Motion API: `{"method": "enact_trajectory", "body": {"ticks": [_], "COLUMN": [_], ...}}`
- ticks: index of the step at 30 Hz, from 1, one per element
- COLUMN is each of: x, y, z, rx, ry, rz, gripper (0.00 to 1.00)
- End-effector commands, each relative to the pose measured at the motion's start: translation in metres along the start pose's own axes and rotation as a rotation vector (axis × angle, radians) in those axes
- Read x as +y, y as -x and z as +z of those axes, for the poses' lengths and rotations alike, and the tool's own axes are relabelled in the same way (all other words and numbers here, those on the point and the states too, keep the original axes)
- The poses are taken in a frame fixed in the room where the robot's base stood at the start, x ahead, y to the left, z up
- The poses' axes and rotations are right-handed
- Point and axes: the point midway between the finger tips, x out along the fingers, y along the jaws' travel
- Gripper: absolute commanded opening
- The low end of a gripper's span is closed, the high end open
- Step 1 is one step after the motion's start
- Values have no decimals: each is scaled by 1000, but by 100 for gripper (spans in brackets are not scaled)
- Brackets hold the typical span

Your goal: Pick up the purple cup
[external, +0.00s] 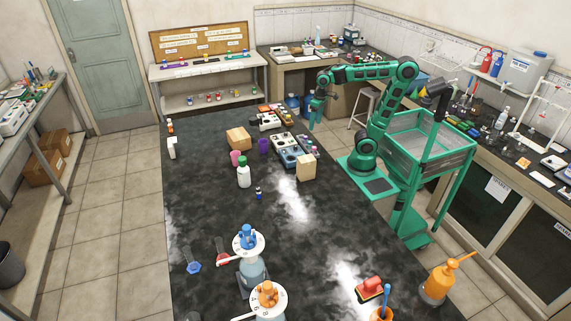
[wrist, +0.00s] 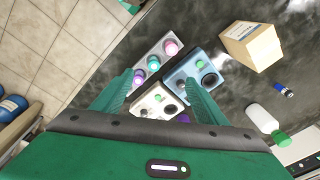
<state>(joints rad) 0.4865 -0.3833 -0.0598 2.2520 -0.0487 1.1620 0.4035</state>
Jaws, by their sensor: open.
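The purple cup (external: 263,145) stands on the dark bench in the external view, right of a pink cup (external: 236,158) and left of the block-shaped instruments. In the wrist view a small purple patch (wrist: 184,118) shows near my gripper body, mostly hidden; it may be the cup. My gripper (external: 316,112) hangs pointing down near the far right edge of the bench, well to the right of the cup and apart from it. In the wrist view my gripper (wrist: 161,78) has its two green fingers spread with nothing held between them.
A blue-grey block (external: 286,156) and a white instrument (external: 264,121) stand near the cup. A cardboard box (external: 239,138), a tan carton (external: 306,167) and a white bottle with green cap (external: 244,176) surround the area. The bench's left middle is clear.

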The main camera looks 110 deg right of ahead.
Motion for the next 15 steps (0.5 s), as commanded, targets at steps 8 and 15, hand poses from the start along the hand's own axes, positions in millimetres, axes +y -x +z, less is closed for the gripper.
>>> {"method": "enact_trajectory", "body": {"ticks": [8, 15], "x": [-51, -87], "y": [-37, -58], "z": [-89, -159], "rx": [-11, -174], "ry": [-414, -850], "rz": [-192, -467], "gripper": [67, 67]}}
